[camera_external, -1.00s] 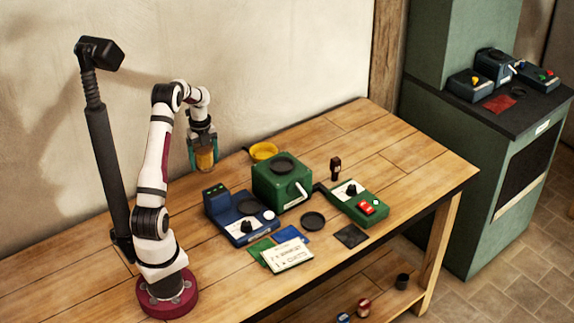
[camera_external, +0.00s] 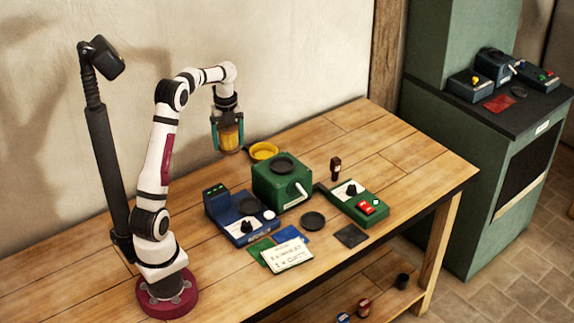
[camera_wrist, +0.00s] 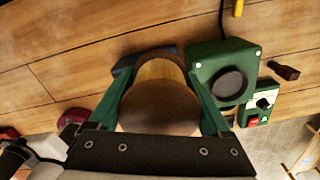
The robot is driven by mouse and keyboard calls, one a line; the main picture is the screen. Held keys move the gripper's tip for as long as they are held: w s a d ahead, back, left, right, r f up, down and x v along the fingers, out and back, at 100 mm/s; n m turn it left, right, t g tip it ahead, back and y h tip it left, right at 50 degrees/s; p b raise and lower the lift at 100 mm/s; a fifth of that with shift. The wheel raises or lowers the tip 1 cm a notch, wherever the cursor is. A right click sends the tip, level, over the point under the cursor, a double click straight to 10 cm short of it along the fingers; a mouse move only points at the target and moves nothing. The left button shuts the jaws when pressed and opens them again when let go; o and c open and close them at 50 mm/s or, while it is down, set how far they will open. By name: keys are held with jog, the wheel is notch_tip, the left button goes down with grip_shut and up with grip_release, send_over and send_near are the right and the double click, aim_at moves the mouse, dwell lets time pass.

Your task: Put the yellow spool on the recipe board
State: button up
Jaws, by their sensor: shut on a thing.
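My gripper (camera_external: 228,142) is shut on the yellow spool, with one teal finger on each side of it. A cream card with handwritten lines, which looks like the recipe board (camera_external: 287,256), lies near the bench's front edge, well apart from the spool. The wrist view does not clearly show this card.
Green, blue (camera_external: 290,234) and black swatches lie in front. The bench's right end is clear.

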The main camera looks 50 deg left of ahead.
jog(key=d+m, duration=0.4)
jog(key=d, duration=2.1)
jog(key=s+d+m, duration=0.4)
jog(key=s+d, duration=0.6)
jog(key=d, duration=0.5)
send_over(288, 253)
jog(key=f, duration=1.2)
jog(key=shift+s+d, duration=0.1)
jog(key=shift+s, duration=0.15)
jog(key=f, duration=0.4)
jog(key=shift+w+a+f, duration=0.1)
jog(key=shift+w+a, duration=0.05)
jog(key=shift+a, duration=0.05)
jog(key=shift+f, duration=0.1)
jog(key=shift+f, duration=0.1)
